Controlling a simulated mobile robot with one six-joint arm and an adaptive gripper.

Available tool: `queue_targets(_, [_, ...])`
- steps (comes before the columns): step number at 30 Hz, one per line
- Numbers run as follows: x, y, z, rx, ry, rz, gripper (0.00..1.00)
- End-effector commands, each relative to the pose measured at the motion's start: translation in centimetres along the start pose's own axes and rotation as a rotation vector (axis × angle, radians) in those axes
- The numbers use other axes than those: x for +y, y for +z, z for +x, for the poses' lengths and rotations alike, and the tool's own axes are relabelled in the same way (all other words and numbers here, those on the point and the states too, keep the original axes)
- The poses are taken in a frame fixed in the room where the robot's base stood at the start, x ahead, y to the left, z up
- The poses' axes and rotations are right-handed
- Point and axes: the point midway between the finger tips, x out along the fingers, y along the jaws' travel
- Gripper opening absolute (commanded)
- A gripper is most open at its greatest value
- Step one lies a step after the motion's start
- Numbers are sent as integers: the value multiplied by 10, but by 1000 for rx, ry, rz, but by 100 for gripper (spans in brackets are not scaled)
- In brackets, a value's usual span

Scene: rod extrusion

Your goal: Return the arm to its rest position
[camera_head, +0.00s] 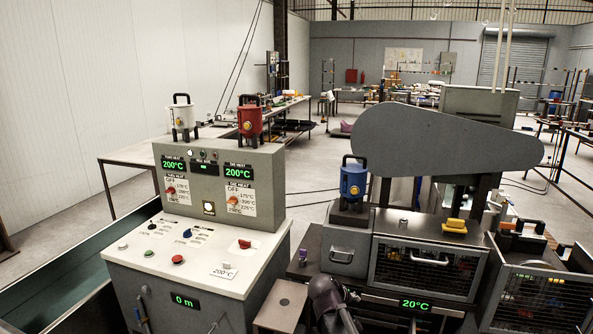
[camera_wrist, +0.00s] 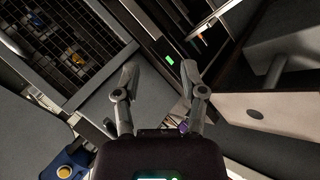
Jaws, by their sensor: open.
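My gripper (camera_wrist: 160,88) shows in the wrist view with its two fingers spread apart and nothing between them. It hangs close to the front of the extrusion machine, with the mesh guard (camera_wrist: 75,45) at upper left and a pale block with a hole (camera_wrist: 258,115) at right. In the head view, part of my dark arm (camera_head: 328,298) shows at the bottom, in front of the machine and right of the control console. The fingertips cannot be made out in that view.
The control console (camera_head: 190,262) stands at left, with white (camera_head: 182,115) and red (camera_head: 250,118) handled canisters on top. A blue canister (camera_head: 353,180) stands on the machine, near a yellow block (camera_head: 455,225). A grey belt cover (camera_head: 445,140) rises behind. A green-sided trough (camera_head: 55,270) lies far left.

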Motion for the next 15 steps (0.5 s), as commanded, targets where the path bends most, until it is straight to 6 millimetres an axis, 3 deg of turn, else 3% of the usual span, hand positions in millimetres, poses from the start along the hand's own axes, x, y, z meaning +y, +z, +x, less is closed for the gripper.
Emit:
queue_targets(1, [1, 21, -2, -42, -54, 46, 54])
queue_targets(6, [-11, 72, -8, -174, -251, 184, 54])
queue_targets(12, [-28, 117, -28, -305, -471, 312, 54])
queue_targets(15, [-35, 130, -37, -348, -552, 350, 54])
